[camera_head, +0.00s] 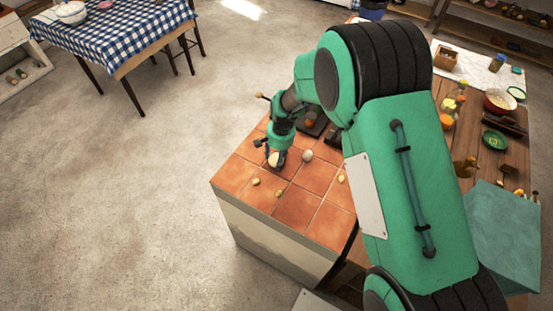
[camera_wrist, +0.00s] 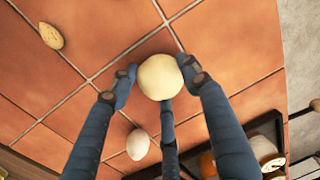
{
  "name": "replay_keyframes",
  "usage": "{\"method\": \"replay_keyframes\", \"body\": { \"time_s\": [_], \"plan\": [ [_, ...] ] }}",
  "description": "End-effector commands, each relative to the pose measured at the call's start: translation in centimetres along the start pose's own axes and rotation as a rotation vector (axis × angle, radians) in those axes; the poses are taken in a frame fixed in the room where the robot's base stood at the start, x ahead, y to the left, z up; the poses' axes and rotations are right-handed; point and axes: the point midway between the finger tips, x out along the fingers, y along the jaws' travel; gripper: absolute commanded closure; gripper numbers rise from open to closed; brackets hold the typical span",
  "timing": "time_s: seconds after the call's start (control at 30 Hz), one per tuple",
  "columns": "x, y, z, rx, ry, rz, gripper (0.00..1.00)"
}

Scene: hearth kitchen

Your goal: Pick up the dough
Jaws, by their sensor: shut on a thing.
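The dough (camera_wrist: 160,77) is a pale cream ball in the middle of the wrist view. My gripper (camera_wrist: 155,84) is shut on it, with blue jointed fingers touching its sides and another finger below it in the picture. In the head view my gripper (camera_head: 275,152) is low over the tiled counter (camera_head: 297,208), and a pale part of the dough (camera_head: 274,160) shows between the fingers. I cannot tell whether the dough is touching the tiles.
A whitish egg-shaped thing (camera_head: 307,155) lies close to the right of my gripper; it also shows in the wrist view (camera_wrist: 138,144). Small yellowish lumps (camera_head: 256,181) lie near the counter's front. A wooden worktop with a green plate (camera_head: 494,140) is at right.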

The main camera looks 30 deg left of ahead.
Motion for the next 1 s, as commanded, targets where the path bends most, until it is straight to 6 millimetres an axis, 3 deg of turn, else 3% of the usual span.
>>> {"method": "replay_keyframes", "body": {
  "time_s": [0.27, 0.47, 1.0],
  "plan": [
    [-1.4, -0.2, -0.1, 0.0, 0.001, -0.001, 0.68],
    [-4.0, -0.4, 0.0, -0.001, 0.002, -0.001, 0.68],
    [-5.1, 5.3, 8.0, -0.001, -0.001, 0.001, 0.68]
  ]
}}
